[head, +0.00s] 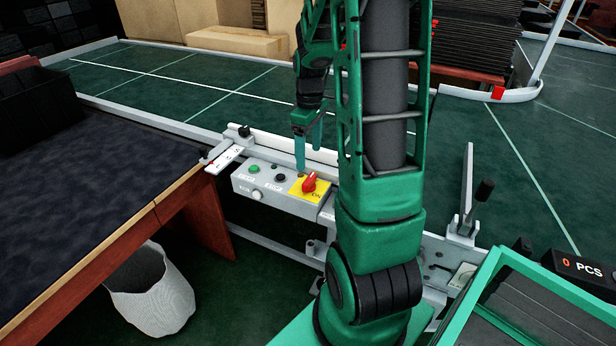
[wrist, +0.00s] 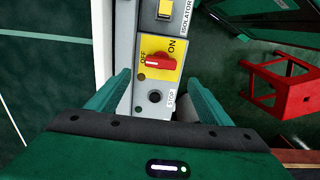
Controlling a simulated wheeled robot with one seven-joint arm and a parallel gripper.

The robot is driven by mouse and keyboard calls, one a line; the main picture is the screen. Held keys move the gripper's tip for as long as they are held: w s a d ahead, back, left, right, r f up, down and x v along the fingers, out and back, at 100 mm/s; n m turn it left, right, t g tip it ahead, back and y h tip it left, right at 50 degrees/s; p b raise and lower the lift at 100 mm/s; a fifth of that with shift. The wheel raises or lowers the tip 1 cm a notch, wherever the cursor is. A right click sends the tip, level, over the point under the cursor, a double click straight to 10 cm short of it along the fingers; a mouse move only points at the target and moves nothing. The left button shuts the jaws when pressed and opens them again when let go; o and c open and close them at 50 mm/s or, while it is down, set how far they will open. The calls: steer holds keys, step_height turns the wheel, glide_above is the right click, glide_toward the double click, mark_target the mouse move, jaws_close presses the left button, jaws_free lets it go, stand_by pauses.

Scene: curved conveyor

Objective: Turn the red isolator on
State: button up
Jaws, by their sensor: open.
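The red isolator knob (head: 309,183) sits on a yellow plate (head: 322,187) at the right end of the grey control box (head: 245,185). In the wrist view the red knob (wrist: 158,61) lies across the yellow plate (wrist: 151,42), with OFF printed at its left and ON at its upper right. Its handle lies roughly crosswise; which label it points at is hard to tell. My gripper (head: 308,156) is open and empty, just above and behind the knob in the head view. In the wrist view its fingers (wrist: 158,82) stand either side of the box, apart from the knob.
A black STOP button (wrist: 155,97) sits beside the yellow plate. A green button (head: 254,169) and a white knob (head: 257,195) are farther left on the box. A dark-topped table (head: 95,190) stands left, a bin (head: 150,290) below it. A red stool (wrist: 280,85) shows at right.

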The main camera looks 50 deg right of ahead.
mark_target(309, 178)
step_height(309, 178, down, 10)
steer(key=shift+r, duration=0.1)
steer(key=shift+s, duration=0.1)
stand_by(0.3)
steer(key=c, duration=1)
steer(key=shift+d, duration=0.15)
steer(key=shift+c, duration=0.2)
